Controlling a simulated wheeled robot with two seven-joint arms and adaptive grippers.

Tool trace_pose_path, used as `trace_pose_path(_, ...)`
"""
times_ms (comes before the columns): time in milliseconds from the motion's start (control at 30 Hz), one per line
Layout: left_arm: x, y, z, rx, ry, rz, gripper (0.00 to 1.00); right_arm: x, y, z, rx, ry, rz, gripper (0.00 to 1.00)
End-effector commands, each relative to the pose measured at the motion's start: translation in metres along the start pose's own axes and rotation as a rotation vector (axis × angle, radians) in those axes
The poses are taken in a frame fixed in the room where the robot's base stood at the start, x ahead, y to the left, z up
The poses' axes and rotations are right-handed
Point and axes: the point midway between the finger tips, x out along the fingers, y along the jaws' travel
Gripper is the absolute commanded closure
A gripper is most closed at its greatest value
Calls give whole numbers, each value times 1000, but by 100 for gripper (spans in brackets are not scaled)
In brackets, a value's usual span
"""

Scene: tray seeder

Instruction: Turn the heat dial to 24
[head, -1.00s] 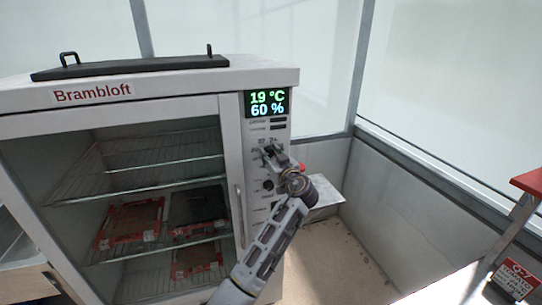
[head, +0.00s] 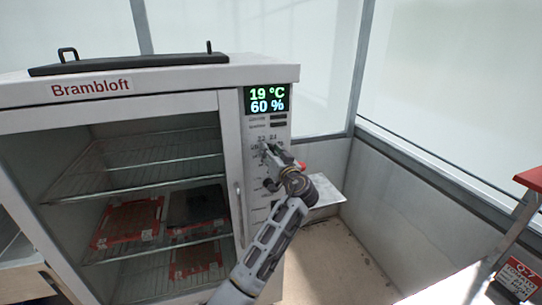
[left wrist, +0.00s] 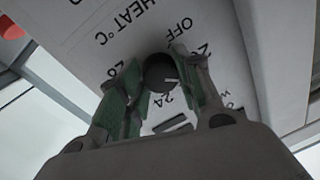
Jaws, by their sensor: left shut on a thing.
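The heat dial (left wrist: 160,73) is a dark round knob on the white control panel. In the left wrist view it sits between the green-padded fingers of my left gripper (left wrist: 162,80), which is shut on it. A short white mark on the dial points right and slightly down in that view. Around it are the printed labels HEAT °C, OFF and numbers, with 24 below the dial. In the head view my left gripper (head: 266,151) reaches the panel from below right and hides the dial. The display (head: 267,99) reads 19 °C and 60 %. My right gripper is out of view.
The white Brambloft cabinet (head: 170,82) holds wire shelves with red-edged trays (head: 130,222). A vertical door handle (head: 239,208) stands just left of the panel. A low wall (head: 400,200) is to the right.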

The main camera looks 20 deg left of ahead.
Motion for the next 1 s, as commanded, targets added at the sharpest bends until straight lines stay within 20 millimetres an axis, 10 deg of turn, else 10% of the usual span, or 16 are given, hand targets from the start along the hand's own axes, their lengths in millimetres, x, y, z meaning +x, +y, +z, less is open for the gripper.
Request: trace_pose_path(1000,0,-1,-1,847,73,9,89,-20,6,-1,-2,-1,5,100)
